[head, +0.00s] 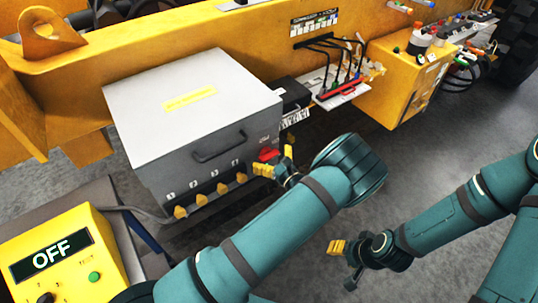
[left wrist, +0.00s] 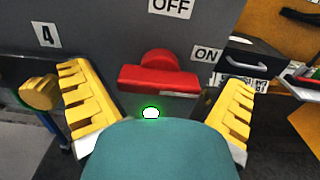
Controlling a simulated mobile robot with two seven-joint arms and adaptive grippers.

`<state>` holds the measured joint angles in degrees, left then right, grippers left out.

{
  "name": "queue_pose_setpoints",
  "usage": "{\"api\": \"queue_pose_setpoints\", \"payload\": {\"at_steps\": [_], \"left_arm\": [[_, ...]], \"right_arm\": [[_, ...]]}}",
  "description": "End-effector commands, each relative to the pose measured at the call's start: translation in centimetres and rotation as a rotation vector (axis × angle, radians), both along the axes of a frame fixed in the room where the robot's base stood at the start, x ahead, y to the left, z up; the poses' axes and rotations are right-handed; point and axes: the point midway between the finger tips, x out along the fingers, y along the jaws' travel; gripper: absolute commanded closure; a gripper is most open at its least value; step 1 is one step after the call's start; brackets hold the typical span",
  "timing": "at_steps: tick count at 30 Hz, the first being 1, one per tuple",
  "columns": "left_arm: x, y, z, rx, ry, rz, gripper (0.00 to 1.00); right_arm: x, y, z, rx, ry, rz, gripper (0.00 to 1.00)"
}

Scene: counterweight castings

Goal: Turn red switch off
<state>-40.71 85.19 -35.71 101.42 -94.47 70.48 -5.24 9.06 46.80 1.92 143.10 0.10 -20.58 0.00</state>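The red switch (head: 268,154) sits at the right end of the grey box's front. In the left wrist view, the red switch (left wrist: 158,78) has its bar lying nearly level, its right end near the ON label (left wrist: 207,54); the OFF label (left wrist: 171,7) is above. A green light (left wrist: 151,114) glows just below it. My left gripper (head: 276,163) is at the switch, its yellow fingers (left wrist: 154,90) spread apart on either side of the bar with visible gaps. My right gripper (head: 346,249) hangs over the floor, away from the box; its finger opening is unclear.
The grey box (head: 190,100) has several yellow knobs (head: 201,198) along its lower front, left of the switch. A yellow control box (head: 60,258) with an OFF display stands at lower left. A black box (head: 292,95) and cabled panel are at the right. Floor is open at right.

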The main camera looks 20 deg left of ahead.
Motion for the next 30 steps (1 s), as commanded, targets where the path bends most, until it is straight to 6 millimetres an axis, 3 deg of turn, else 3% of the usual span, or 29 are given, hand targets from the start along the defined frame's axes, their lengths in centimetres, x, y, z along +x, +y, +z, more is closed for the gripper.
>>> {"api": "queue_pose_setpoints", "payload": {"at_steps": [1, 5, 6, 20, 30], "left_arm": [[0.0, 0.0, 0.0, 0.000, 0.000, 0.000, 0.07], [0.0, 0.0, 0.0, 0.000, 0.000, 0.000, 0.53], [0.0, 0.0, 0.0, 0.000, 0.000, 0.000, 0.58], [0.0, 0.0, -0.1, -0.013, -0.015, 0.000, 0.61], [-0.1, -0.1, -0.3, -0.130, -0.163, -0.001, 0.62]], "right_arm": [[0.0, 0.0, 0.0, 0.000, 0.000, 0.000, 0.53], [0.0, 0.0, 0.0, 0.000, 0.000, 0.000, 0.53], [0.0, 0.0, 0.0, 0.000, 0.000, 0.000, 0.53], [0.0, 0.0, -0.2, 0.000, 0.000, 0.000, 0.53], [0.0, 0.1, -2.0, -0.002, 0.001, -0.001, 0.53]]}}
